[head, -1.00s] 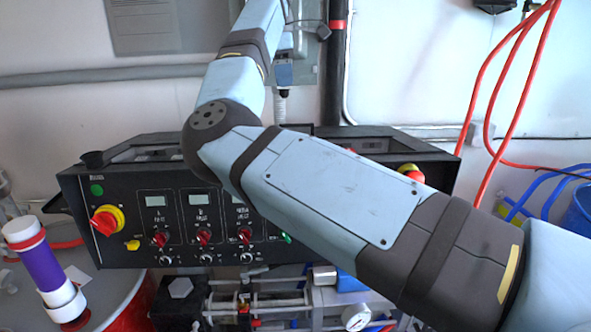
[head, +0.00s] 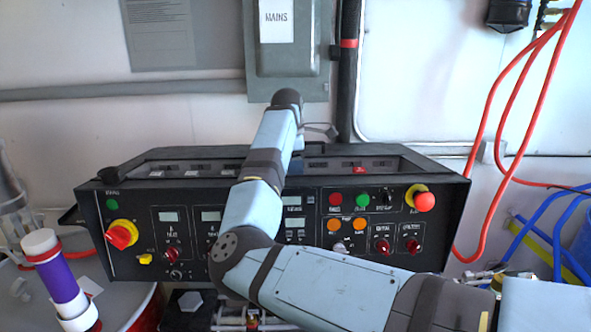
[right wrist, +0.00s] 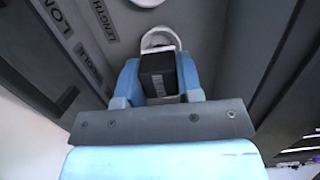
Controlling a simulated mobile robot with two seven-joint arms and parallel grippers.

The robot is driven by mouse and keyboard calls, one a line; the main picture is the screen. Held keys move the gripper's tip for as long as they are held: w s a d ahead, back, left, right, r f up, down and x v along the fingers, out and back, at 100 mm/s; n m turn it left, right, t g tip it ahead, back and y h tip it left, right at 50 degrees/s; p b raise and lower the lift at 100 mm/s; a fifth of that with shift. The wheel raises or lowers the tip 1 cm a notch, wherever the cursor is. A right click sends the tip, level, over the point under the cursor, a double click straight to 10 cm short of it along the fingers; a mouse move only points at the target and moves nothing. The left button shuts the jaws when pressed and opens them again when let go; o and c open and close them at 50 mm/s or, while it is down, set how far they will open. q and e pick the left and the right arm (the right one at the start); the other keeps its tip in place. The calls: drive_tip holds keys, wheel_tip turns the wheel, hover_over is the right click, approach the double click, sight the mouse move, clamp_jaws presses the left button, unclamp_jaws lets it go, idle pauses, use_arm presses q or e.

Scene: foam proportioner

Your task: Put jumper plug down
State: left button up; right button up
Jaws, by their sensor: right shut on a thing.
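The jumper plug (right wrist: 158,82) is a black block with a small pale label, seen in the right wrist view. My right gripper (right wrist: 157,68) is shut on it, with a blue finger on each side. A white ring (right wrist: 160,38) shows just beyond the plug; I cannot tell whether it belongs to it. In the head view my right arm reaches over the control console (head: 140,240), its wrist in front of the wall box. The gripper and plug are mostly hidden there behind my arm. My left gripper is not in view.
The console has an open recessed top with small labels. A grey MAINS box (head: 276,60) is on the wall behind. A purple and white cylinder (head: 57,278) stands at the left. Red hoses (head: 530,120) hang at the right. A grey surface with printed words fills the wrist view.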

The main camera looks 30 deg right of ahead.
drive_tip(key=shift+f, duration=0.75)
drive_tip(key=shift+f, duration=0.1)
